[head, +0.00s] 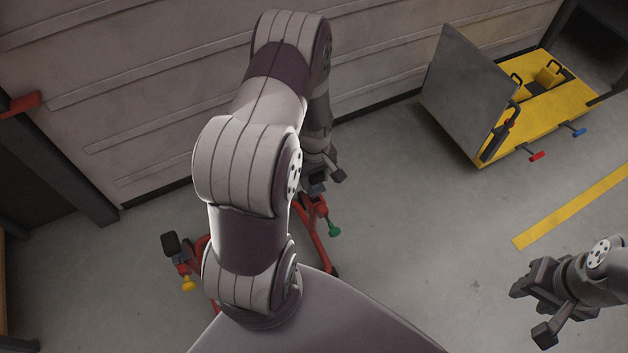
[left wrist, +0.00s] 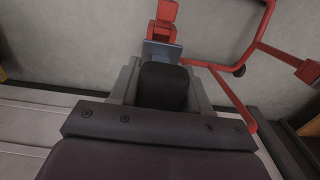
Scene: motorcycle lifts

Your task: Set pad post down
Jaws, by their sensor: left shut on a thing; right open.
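My left gripper (left wrist: 162,88) is shut on the pad post, whose black pad (left wrist: 161,84) sits between the two fingers. A blue-grey plate (left wrist: 162,50) and a red upright (left wrist: 166,18) show just beyond the pad. In the head view my left gripper (head: 318,178) hangs over the right side of a red stand (head: 318,238), above a green knob (head: 334,230). The post's lower end is hidden, so I cannot tell whether it is seated. A second black pad (head: 170,243) stands on the left side, above a yellow knob (head: 187,284). My right gripper (head: 540,292) is open and empty.
A yellow cart (head: 560,100) with a raised grey panel (head: 465,92) stands at the back right. A ribbed wall (head: 130,90) runs behind the stand. Floor between the stand and my right gripper is clear. My left arm hides much of the stand.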

